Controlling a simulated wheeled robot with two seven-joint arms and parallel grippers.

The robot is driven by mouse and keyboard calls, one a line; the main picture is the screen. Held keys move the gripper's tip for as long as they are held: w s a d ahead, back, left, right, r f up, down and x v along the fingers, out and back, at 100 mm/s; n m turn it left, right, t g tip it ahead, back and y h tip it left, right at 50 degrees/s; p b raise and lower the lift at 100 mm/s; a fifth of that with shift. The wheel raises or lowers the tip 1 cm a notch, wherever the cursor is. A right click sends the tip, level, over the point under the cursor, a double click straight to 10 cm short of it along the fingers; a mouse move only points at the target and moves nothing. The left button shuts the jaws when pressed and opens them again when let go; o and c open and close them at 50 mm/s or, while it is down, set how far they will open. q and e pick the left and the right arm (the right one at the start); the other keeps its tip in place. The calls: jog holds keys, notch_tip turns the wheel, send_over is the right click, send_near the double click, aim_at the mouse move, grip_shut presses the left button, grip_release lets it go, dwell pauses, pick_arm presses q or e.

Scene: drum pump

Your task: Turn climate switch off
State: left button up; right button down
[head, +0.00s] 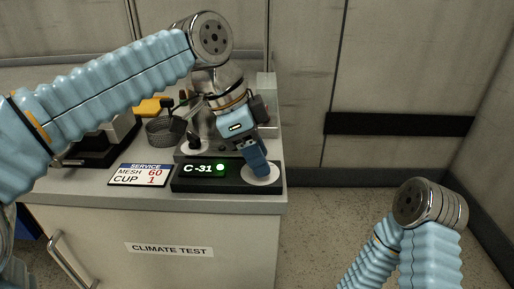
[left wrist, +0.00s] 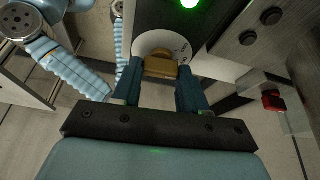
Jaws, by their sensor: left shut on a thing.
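The climate switch is a tan knob (left wrist: 160,66) on a round white dial plate (head: 265,180), which also shows in the left wrist view (left wrist: 150,42). It sits at the right end of a black control box (head: 205,186) marked C-31. A green lamp (head: 220,168) on the box is lit, and it glows in the left wrist view too (left wrist: 189,3). My left gripper (head: 257,168) reaches down to the dial with its blue fingers on both sides of the knob, shut on it. In the head view the fingers hide the knob. My right arm shows at lower right, its gripper out of view.
The box stands at the front right of a grey counter (head: 75,203) labelled CLIMATE TEST (head: 169,249). A service card (head: 139,175) lies left of it. Behind are a wire basket (head: 164,131) and a yellow item (head: 151,107). Floor right of the counter is clear.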

pick_arm(q)
jog(key=shift+m, duration=0.6)
jog(key=o, duration=1.1)
jog(key=shift+c, duration=0.2)
jog(key=v, duration=1.2)
jog(key=shift+w, duration=0.25)
